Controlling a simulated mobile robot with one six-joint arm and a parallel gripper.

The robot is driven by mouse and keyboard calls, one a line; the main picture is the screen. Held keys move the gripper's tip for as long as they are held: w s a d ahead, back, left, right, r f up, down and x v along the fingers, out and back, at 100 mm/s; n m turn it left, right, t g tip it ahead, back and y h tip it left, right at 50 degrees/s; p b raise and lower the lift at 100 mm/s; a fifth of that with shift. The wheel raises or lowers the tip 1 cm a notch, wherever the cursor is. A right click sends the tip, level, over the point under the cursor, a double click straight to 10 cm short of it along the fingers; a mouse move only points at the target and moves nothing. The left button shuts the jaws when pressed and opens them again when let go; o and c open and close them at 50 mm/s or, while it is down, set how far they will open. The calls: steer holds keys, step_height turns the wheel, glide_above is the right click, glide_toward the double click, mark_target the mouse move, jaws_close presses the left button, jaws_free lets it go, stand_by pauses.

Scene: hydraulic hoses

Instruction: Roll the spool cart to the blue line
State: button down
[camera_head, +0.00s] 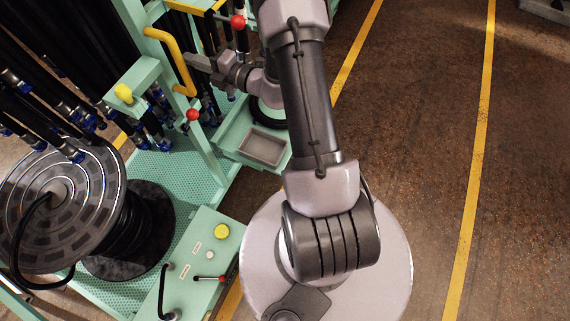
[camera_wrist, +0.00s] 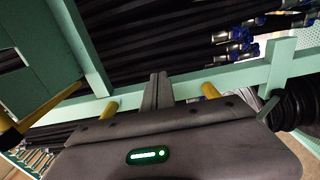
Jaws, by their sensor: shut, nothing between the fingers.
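The spool cart (camera_head: 160,168) is a pale green frame with a perforated deck at the left of the head view. A large dark spool (camera_head: 78,190) sits on it, and black hoses with blue fittings hang above. A bent yellow handle (camera_head: 181,68) is fixed to the cart's upright. My gripper (camera_head: 192,62) is at this handle, its fingers shut and empty. In the wrist view the shut fingers (camera_wrist: 158,88) point at the green frame, with yellow bar (camera_wrist: 106,108) showing on both sides. I cannot tell whether they touch the handle. No blue line is in view.
A grey tray (camera_head: 262,147) sits in a green holder beside my arm. Yellow lines (camera_head: 474,170) mark the brown floor, which is open at the right.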

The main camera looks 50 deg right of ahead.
mark_target(184, 71)
steer(key=shift+s+a, duration=0.2)
steer(key=shift+a, duration=0.45)
steer(key=shift+s+a, duration=0.25)
steer(key=shift+a, duration=0.45)
steer(key=shift+s+a, duration=0.2)
steer(key=shift+a, duration=0.45)
steer(key=shift+w+d, duration=0.1)
steer(key=shift+d, duration=0.1)
stand_by(0.4)
steer(key=shift+w+d+p, duration=0.25)
steer(key=shift+d+p, duration=0.1)
steer(key=shift+d, duration=0.55)
steer(key=v, duration=1)
steer(key=shift+b, duration=0.3)
